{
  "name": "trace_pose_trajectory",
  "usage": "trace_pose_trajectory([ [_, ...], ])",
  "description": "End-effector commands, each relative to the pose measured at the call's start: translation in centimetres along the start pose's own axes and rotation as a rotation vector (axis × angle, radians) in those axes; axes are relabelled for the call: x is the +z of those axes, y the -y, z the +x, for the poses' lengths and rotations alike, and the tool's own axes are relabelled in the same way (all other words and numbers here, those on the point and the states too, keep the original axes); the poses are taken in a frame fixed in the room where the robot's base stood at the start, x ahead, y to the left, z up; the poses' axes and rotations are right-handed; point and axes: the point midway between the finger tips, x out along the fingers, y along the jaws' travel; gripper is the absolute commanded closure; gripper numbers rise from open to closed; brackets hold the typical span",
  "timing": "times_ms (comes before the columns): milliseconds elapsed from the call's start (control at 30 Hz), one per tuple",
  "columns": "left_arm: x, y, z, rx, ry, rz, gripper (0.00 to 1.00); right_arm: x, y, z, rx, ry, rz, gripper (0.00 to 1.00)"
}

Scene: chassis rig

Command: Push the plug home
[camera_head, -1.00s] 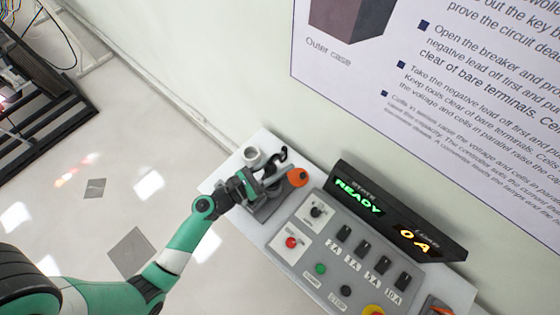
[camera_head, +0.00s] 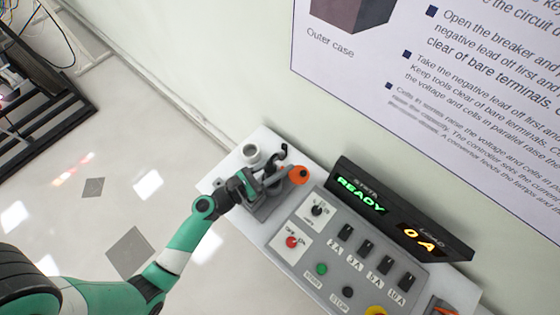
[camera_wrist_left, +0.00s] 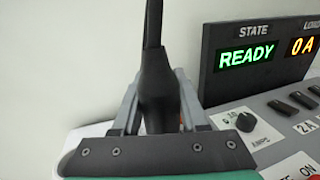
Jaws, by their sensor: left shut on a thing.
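My left gripper (camera_head: 262,184) is over the left end of the bench, at a grey fixture (camera_head: 268,207). In the left wrist view its fingers (camera_wrist_left: 160,108) are closed around a dark upright piece (camera_wrist_left: 156,75), which looks like the plug with a black lead rising from it. In the head view a black curved part (camera_head: 279,155) shows just beyond the gripper. An orange round knob (camera_head: 300,175) stands right of the gripper. The socket and how deep the plug sits are hidden. My right gripper is not in view.
A white cup-like cylinder (camera_head: 251,153) stands behind the gripper. To the right is a control panel (camera_head: 330,255) with knobs, switches and buttons. Its display (camera_head: 400,212) reads READY and 0 A. The wall with a poster (camera_head: 450,80) rises behind the bench.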

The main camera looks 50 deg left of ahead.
Motion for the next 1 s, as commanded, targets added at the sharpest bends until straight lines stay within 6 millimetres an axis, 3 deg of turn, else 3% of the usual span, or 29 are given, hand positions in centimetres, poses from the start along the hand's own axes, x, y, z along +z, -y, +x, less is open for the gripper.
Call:
trace_pose_trajectory([
  [367, -1.01, -0.01, 0.02, 0.0, 0.002, 0.0, 1.0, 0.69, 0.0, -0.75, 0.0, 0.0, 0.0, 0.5],
  [400, -0.89, -0.01, 0.02, 0.0, 0.001, 0.0, 0.52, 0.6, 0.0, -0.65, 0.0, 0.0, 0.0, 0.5],
  [567, -0.92, -0.01, 0.01, 0.0, 0.0, 0.0, 0.23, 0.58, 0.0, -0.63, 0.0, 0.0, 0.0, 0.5],
  [1000, -1.08, 0.0, -0.09, 0.001, -0.003, 0.0, 0.22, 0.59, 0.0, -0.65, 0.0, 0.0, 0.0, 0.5],
])
